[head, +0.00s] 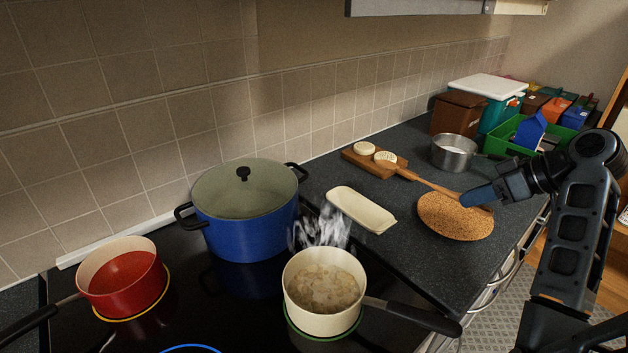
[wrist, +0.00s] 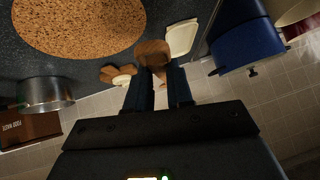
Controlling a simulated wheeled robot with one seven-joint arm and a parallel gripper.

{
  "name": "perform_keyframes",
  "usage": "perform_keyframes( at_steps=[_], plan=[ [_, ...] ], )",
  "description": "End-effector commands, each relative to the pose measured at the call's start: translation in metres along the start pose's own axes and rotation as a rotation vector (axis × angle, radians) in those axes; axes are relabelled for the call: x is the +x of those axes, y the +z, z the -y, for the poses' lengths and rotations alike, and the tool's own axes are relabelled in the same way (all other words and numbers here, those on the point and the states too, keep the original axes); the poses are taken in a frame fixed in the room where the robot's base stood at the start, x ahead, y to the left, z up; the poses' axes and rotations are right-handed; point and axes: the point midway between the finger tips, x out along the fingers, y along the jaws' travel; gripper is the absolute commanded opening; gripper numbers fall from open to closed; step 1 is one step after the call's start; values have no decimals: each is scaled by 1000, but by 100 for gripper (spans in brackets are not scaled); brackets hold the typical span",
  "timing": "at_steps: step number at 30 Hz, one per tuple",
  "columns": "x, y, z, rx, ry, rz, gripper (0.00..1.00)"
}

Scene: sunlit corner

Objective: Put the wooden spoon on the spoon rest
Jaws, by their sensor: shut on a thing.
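My gripper (head: 468,199) is shut on the wooden spoon (head: 430,183), over the round cork mat (head: 455,224) in the head view. The spoon stretches up-left from the fingers, its far end overlapping the small wooden board in the picture. In the wrist view the spoon (wrist: 153,52) shows at the fingertips (wrist: 154,75), strongly foreshortened. The spoon rest appears to be the cream oblong dish (head: 360,209), lying empty on the dark counter left of the gripper; it also shows in the wrist view (wrist: 182,38). The spoon's exact height is hard to tell.
A small wooden board (head: 370,166) bears pale round pieces. A steel saucepan (head: 453,152) stands behind the mat. On the hob are a steaming cream pan (head: 324,310), a blue lidded pot (head: 245,225) and a red pan (head: 120,285). The cream pan's handle (head: 413,316) reaches right.

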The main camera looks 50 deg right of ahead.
Motion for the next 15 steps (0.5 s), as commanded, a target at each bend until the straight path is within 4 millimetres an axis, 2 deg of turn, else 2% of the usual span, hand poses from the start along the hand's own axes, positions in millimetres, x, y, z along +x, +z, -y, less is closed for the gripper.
perform_keyframes(
  at_steps=[15],
  plan=[
    [3,2,1,3,2,-7,0]
  ],
)
